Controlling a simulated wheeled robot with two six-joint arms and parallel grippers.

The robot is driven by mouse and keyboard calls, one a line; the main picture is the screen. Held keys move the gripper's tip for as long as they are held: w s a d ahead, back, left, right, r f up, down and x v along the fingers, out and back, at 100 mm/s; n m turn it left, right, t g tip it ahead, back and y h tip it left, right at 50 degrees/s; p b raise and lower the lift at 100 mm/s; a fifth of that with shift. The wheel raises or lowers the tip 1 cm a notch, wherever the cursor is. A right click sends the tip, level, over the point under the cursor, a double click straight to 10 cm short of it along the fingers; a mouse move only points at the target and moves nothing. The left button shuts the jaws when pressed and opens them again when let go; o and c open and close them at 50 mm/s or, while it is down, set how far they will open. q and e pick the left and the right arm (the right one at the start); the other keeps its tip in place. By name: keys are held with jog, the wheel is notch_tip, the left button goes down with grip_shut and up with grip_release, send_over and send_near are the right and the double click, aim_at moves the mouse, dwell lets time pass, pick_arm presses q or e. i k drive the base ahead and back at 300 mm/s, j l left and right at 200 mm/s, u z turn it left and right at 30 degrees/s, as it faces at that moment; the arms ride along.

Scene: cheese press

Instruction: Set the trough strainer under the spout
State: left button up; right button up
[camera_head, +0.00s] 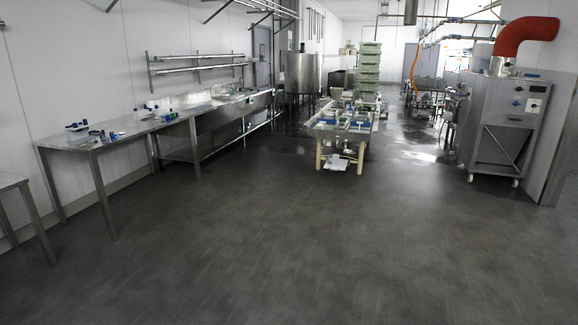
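I cannot make out the trough strainer or the spout from this distance. A table (328,128) with cream legs stands in the middle distance, with blue and white items on it too small to identify. A white object (337,163) sits low beneath that table. Neither of my grippers is in view.
Open dark floor (290,240) fills the foreground. Steel benches (115,132) with small bottles line the left wall. A steel tank (302,73) and stacked green crates (368,65) stand farther back. A wheeled steel cabinet (500,122) with a red duct (524,34) stands at the right.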

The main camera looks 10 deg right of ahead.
aim_at(349, 151)
jog(key=i+l+z, duration=0.6)
jog(key=i+z, duration=0.15)
jog(key=i, duration=0.2)
jog(key=i+l+z, duration=0.1)
jog(key=i+z, duration=0.25)
jog(key=i, duration=0.2)
jog(key=i+z, duration=0.1)
jog(key=i, duration=3.75)
jog(key=i+u, duration=0.25)
jog(key=i, duration=0.25)
jog(key=i+l+u, duration=0.25)
jog(key=i, duration=0.2)
jog(key=i+l+u, duration=0.25)
jog(key=i, duration=0.2)
jog(key=i+l+u, duration=0.25)
jog(key=i+l, duration=0.1)
jog(key=i, duration=0.1)
